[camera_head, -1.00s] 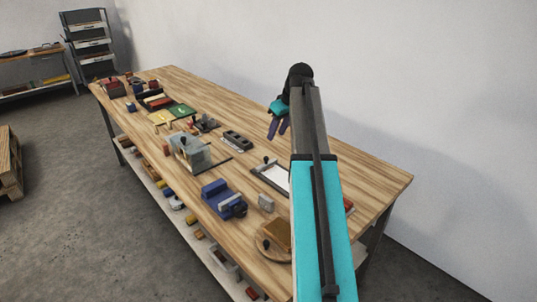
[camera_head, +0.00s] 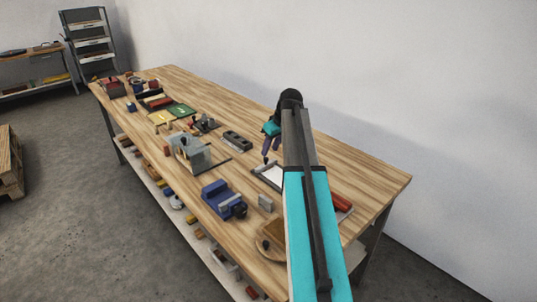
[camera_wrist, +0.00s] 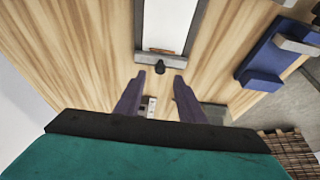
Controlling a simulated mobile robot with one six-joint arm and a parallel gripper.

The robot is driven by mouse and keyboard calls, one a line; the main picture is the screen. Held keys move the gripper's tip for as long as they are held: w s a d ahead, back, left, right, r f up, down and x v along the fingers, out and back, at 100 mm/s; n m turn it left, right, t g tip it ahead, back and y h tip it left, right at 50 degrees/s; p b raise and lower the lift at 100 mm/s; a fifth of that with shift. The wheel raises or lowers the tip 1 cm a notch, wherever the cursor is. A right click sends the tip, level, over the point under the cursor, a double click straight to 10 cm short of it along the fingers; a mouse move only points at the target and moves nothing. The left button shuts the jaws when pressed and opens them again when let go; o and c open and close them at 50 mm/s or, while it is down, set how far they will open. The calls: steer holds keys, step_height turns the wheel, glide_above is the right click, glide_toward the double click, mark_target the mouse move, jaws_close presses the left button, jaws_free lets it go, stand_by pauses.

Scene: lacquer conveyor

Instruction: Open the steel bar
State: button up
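A dark-framed tray with a white panel (camera_head: 270,178) lies flat on the workbench, and it also shows at the top of the wrist view (camera_wrist: 165,20). A thin bar (camera_wrist: 160,51) crosses its near end in the wrist view, with a black knob (camera_wrist: 160,66) beside it. I cannot tell for sure that this is the steel bar. My gripper (camera_wrist: 159,76) is open, its two purple fingers on either side of the knob in the picture and apart from it. In the head view my gripper (camera_head: 270,151) is above the tray's far end.
A blue vise (camera_head: 222,198) stands left of the tray, and a grey fixture (camera_head: 192,154) is farther left. A dark block with holes (camera_head: 237,139) lies beyond the tray. A red cylinder (camera_head: 341,202) lies to the right. Bare wood (camera_head: 330,165) runs along the wall side.

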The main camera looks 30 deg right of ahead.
mark_target(266, 158)
steer(key=shift+p+x, duration=0.35)
steer(key=shift+x, duration=2.1)
jaws_close()
